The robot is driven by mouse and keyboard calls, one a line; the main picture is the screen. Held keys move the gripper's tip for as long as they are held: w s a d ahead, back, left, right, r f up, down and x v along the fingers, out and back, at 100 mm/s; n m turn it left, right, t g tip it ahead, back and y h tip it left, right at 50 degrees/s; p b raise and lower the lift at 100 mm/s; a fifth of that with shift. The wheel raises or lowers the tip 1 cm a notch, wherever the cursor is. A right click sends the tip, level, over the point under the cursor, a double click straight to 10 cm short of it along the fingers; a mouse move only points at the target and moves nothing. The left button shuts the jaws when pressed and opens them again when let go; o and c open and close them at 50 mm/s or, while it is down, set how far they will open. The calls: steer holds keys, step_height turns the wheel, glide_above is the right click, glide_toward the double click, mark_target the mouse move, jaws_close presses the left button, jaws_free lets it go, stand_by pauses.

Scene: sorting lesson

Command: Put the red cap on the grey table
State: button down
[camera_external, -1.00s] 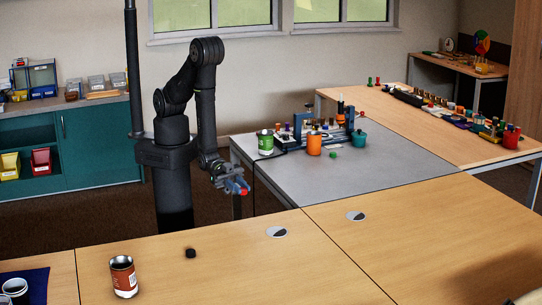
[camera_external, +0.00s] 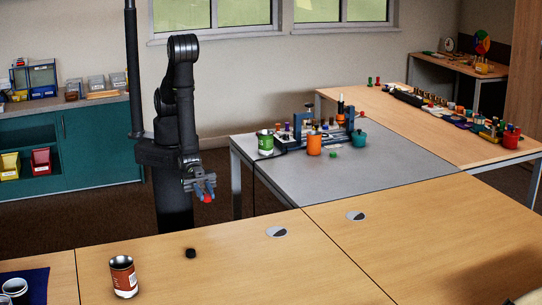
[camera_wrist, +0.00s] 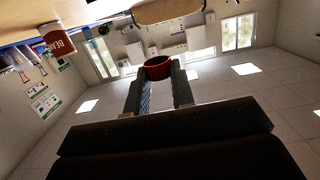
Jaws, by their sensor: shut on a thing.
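The red cap (camera_external: 207,199) is held at the tip of my gripper (camera_external: 203,189) in the external view. In the wrist view the red cap (camera_wrist: 157,72) sits between the two fingertips (camera_wrist: 158,78), with a finger on each side. The gripper is shut on it in mid-air, behind the front wooden table and left of the grey table. The grey table (camera_external: 375,182) stands to the right, apart from the gripper, with bare surface at its front and right.
On the grey table are a green can (camera_external: 265,143), an orange cup (camera_external: 314,146), a teal pot (camera_external: 359,139) and a blue-framed rack (camera_external: 340,126). The front wooden table (camera_external: 200,280) bears a red-labelled can (camera_external: 123,277) and a small black piece (camera_external: 190,253).

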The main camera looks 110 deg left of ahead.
glide_above(240, 226)
step_height(240, 226, down, 7)
steer(key=shift+r, duration=0.2)
steer(key=shift+f, duration=1.75)
steer(key=shift+f, duration=0.15)
steer(key=c, duration=1.2)
jaws_free()
steer(key=shift+c, duration=0.2)
steer(key=v, duration=1.6)
steer(key=shift+s+f, duration=0.15)
steer(key=shift+o, duration=0.9)
steer(key=shift+s+a, duration=0.4)
